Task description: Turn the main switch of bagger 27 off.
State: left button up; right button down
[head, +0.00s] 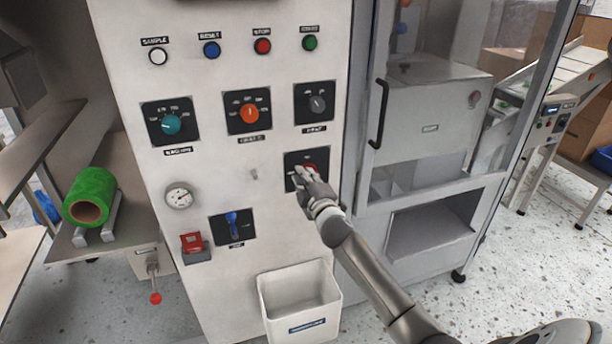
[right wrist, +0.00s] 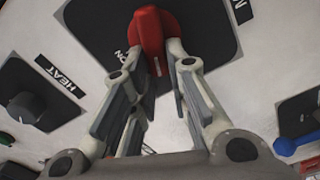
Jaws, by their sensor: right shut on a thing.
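A red rotary switch (head: 310,167) sits on a black square plate (head: 293,158) on the white machine panel, below the grey knob. In the right wrist view the red switch (right wrist: 152,32) stands between my right fingertips, with a white mark at its near end and the word ON beside it. My right gripper (head: 308,182) is shut on this switch; it also shows in the right wrist view (right wrist: 158,60). The fingers hide part of the plate and its lettering in the head view. I cannot read a bagger number. My left gripper is not in view.
The panel also has a teal knob (head: 171,124), an orange knob (head: 250,113), a grey knob (head: 317,104), a blue lever (head: 233,224) and a red box (head: 194,246). A white bin (head: 300,306) stands below. A glazed door with a black handle (head: 379,113) is to the right.

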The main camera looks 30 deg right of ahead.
jog(key=shift+a+f+n, duration=0.1)
jog(key=shift+f+n, duration=0.15)
jog(key=shift+n, duration=0.8)
jog(key=shift+f+n, duration=0.2)
jog(key=shift+n, duration=0.85)
jog(key=c, duration=1.4)
grip_release()
jog(key=v, duration=1.2)
jog(key=shift+f, duration=0.1)
